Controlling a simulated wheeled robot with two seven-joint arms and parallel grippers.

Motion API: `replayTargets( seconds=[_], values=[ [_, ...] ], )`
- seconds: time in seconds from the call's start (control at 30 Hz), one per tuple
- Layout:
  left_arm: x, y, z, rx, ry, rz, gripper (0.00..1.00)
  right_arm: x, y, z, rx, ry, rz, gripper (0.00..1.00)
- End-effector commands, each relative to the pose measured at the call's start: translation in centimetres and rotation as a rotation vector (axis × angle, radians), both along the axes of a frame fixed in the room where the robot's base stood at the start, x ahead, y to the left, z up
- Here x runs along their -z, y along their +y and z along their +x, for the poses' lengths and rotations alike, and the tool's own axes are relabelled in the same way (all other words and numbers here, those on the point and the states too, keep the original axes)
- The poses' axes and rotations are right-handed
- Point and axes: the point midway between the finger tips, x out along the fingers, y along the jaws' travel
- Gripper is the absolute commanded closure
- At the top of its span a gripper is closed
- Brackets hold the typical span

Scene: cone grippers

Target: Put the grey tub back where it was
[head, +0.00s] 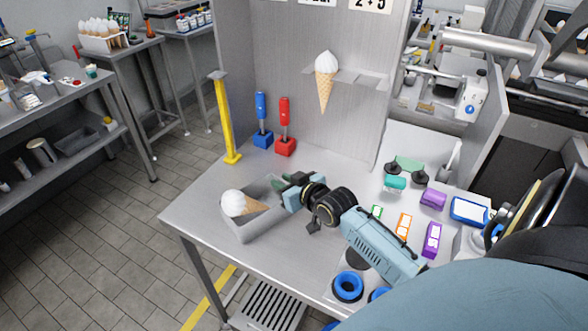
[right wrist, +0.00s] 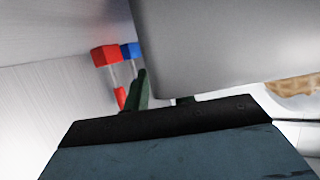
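The grey tub (head: 248,234) is at the front left of the metal table, with an ice-cream cone (head: 236,204) lying in it. Its grey wall also fills the upper middle of the right wrist view (right wrist: 225,45). My right gripper (head: 284,181) reaches to the tub's back-right rim. Its dark green fingers (right wrist: 163,94) are close together at the tub's corner, one outside the wall and one partly hidden by it, so it looks shut on the rim. I cannot tell whether the tub touches the table. My left gripper is not in view.
A yellow post (head: 225,120), a blue-handled block (head: 262,125) and a red-handled block (head: 285,128) stand behind the tub. A second cone (head: 325,80) sits in a wall holder. Several small coloured items and a blue ring (head: 347,287) are at the right. Table is clear left of the tub.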

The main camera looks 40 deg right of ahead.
Motion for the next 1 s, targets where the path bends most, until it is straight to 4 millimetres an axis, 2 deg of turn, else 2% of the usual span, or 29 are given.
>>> replayTargets(
  seconds=[0.17,0.4,0.6,0.8,1.0],
  values=[
    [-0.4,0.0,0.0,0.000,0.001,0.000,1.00,-0.8,0.0,-2.6,-0.001,0.004,-0.002,0.75],
    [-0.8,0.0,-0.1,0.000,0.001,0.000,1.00,-2.4,0.0,-7.2,0.000,0.005,-0.001,0.75],
    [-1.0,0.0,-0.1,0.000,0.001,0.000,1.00,-3.5,0.0,-9.9,0.000,0.003,0.000,0.75],
    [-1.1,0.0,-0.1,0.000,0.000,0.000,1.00,-3.9,0.0,-11.0,0.000,0.002,0.000,0.75],
    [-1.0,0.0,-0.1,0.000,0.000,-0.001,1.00,-4.0,0.0,-11.1,0.000,0.002,0.000,0.75]
  ],
)
